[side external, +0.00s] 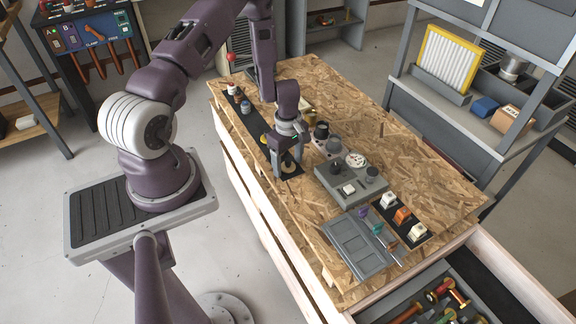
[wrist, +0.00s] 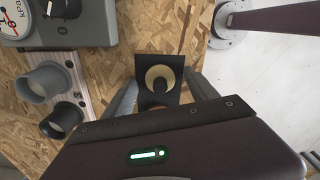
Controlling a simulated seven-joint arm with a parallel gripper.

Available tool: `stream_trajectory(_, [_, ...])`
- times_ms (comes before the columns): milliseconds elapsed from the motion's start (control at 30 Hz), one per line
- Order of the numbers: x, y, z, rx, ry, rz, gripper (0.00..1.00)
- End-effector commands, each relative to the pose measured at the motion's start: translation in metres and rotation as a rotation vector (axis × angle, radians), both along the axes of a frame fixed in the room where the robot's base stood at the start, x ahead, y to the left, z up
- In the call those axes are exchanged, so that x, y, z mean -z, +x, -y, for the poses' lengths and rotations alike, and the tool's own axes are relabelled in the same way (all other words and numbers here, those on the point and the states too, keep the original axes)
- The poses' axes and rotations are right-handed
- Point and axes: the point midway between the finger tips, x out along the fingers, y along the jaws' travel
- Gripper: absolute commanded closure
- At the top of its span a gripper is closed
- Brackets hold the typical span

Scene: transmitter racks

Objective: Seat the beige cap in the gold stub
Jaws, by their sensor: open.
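The beige cap (wrist: 157,73) is a round, pale piece with a dark round shape over its middle. It sits on a black strip (wrist: 146,62), and in the side external view the cap (side external: 288,168) shows between the fingers. My gripper (side external: 289,170) is open and points down over it. In the wrist view my gripper (wrist: 161,97) has one finger on each side of the cap, with no clear contact. A gold-coloured piece, apparently the gold stub (side external: 307,109), stands just behind my gripper and is partly hidden.
Several other caps, one blue-grey (side external: 245,107), stand along the black strip. A grey stub (wrist: 45,82) and a black stub (wrist: 62,121) stand beside my gripper. A grey box with a gauge (side external: 356,160) is further right.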

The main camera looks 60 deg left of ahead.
Motion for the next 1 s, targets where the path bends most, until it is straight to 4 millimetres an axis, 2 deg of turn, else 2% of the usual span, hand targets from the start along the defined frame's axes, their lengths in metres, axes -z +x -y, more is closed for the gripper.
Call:
stream_trajectory(67, [0.000, 0.000, 0.000, 0.001, 0.000, 0.000, 0.37])
stream_trajectory(367, [0.000, 0.000, 0.000, 0.001, 0.000, 0.000, 0.96])
stream_trajectory(667, [-0.007, 0.000, 0.000, 0.003, 0.000, 0.000, 0.98])
stream_trajectory(767, [-0.024, 0.001, 0.000, 0.005, 0.003, 0.003, 0.98])
stream_trajectory(1000, [-0.083, 0.001, 0.001, 0.006, 0.003, 0.003, 0.98])
